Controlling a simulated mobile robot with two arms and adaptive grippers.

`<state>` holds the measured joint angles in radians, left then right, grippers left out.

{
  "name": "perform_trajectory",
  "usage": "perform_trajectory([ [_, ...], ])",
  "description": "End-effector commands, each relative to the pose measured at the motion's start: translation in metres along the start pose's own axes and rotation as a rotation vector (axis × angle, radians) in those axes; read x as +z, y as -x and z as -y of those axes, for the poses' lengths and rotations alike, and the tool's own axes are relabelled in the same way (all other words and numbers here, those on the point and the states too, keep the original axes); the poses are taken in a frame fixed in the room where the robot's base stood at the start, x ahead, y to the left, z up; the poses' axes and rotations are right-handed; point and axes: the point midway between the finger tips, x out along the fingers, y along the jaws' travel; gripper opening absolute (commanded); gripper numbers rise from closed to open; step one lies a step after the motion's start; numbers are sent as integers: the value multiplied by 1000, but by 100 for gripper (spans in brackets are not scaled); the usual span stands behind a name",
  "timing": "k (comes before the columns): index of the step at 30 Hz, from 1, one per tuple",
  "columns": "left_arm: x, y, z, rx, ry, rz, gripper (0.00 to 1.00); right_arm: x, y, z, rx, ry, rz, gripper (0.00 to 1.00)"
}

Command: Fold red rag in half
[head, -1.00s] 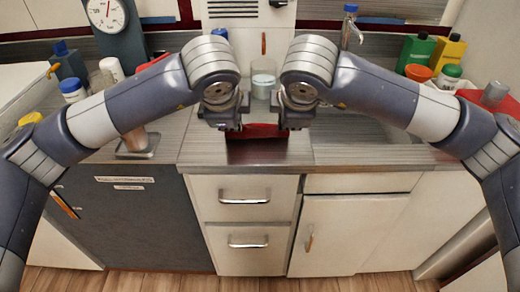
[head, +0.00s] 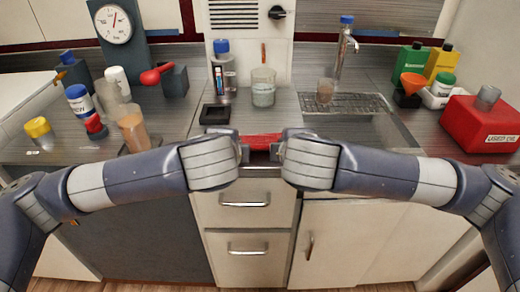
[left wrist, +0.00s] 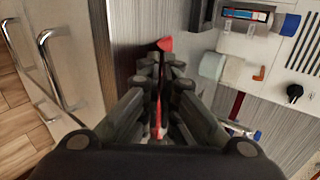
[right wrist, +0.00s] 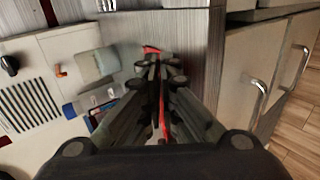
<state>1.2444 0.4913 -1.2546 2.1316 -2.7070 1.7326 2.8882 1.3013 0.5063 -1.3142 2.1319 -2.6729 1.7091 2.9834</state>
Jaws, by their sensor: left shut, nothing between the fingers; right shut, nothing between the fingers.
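The red rag (head: 262,141) shows as a narrow red strip at the counter's front edge, between my two grippers. Its ends are hidden by my grippers and arms. My left gripper (head: 243,153) is shut at the rag's left side. My right gripper (head: 279,153) is shut at its right side. In the left wrist view, a red piece of the rag (left wrist: 165,44) shows just past the shut fingertips. A red piece (right wrist: 152,49) also shows past the right fingertips. Red is visible along the line between the fingers in both wrist views.
Behind the rag stand a glass beaker (head: 263,88) and a small black tray (head: 215,113). Bottles and beakers crowd the left counter. A sink (head: 365,130) and a red container (head: 480,125) are at right. Drawers (head: 245,200) lie below the counter edge.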

Motion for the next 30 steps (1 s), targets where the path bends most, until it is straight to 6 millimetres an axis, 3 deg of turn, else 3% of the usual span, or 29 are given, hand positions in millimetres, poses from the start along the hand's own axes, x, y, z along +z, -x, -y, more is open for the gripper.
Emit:
perform_trajectory([
  [1, 0, 0, 0, 0, 0, 1, 11, 0, 0, 0, 0, 0, 0, 10],
  [4, 0, 0, 0, 0, 0, 1, 34, 0, 0, 0, 0, 0, 0, 33],
  [5, 0, 0, 0, 0, 0, 1, 37, 0, 0, 0, -1, 0, 0, 37],
  [17, 0, 3, 3, 0, 0, 0, 37, -1, 3, -3, 0, 0, -2, 37],
  [30, -1, 66, 29, -2, -1, -4, 37, -2, 66, -29, 1, 0, -4, 37],
])
